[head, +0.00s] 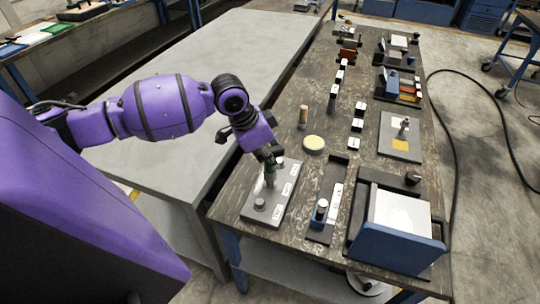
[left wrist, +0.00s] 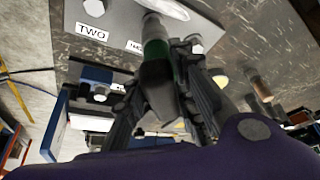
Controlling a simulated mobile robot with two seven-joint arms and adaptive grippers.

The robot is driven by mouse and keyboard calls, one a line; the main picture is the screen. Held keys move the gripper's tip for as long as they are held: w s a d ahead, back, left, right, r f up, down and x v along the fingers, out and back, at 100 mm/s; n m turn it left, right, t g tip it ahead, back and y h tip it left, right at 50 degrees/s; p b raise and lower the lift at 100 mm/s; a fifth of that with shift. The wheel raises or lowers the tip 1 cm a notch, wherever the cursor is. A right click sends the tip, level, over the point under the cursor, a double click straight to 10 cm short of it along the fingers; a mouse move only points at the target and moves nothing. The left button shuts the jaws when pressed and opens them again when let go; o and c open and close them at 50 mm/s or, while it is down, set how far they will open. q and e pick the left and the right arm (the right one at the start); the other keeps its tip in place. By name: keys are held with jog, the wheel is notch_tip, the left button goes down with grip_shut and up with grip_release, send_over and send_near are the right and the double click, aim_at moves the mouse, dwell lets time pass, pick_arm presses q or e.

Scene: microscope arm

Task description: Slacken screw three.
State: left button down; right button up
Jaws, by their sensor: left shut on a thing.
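A grey plate (head: 256,217) with white labels lies on the near left part of the dark table. A screw with a round grey head (head: 259,203) stands at its near end. In the left wrist view one label (left wrist: 92,32) reads TWO; a second label is partly hidden and unreadable. My left gripper (head: 269,157) is over the plate, pointing down. It is shut on a green and grey tool (left wrist: 155,45), whose grey lower end (head: 270,180) reaches down to or near the plate. Whether it touches a screw, and which one, I cannot tell. My right gripper is out of view.
A wooden peg (head: 303,115) and a round cream disc (head: 314,143) stand behind the plate. A bare grey table (head: 215,75) lies left.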

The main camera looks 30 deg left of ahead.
pick_arm(q)
jog(key=shift+f, duration=0.45)
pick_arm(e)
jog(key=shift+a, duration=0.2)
pick_arm(q)
jog(key=shift+f, duration=1)
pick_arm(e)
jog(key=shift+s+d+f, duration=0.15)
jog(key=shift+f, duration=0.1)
pick_arm(q)
jog(key=shift+r, duration=0.1)
jog(key=shift+n+t+y+p, duration=0.3)
jog(key=shift+n+p, duration=0.45)
jog(key=shift+n, duration=0.35)
jog(key=shift+n+p, duration=0.45)
jog(key=shift+n, duration=0.15)
jog(key=shift+y, duration=0.3)
jog(key=shift+n, duration=0.3)
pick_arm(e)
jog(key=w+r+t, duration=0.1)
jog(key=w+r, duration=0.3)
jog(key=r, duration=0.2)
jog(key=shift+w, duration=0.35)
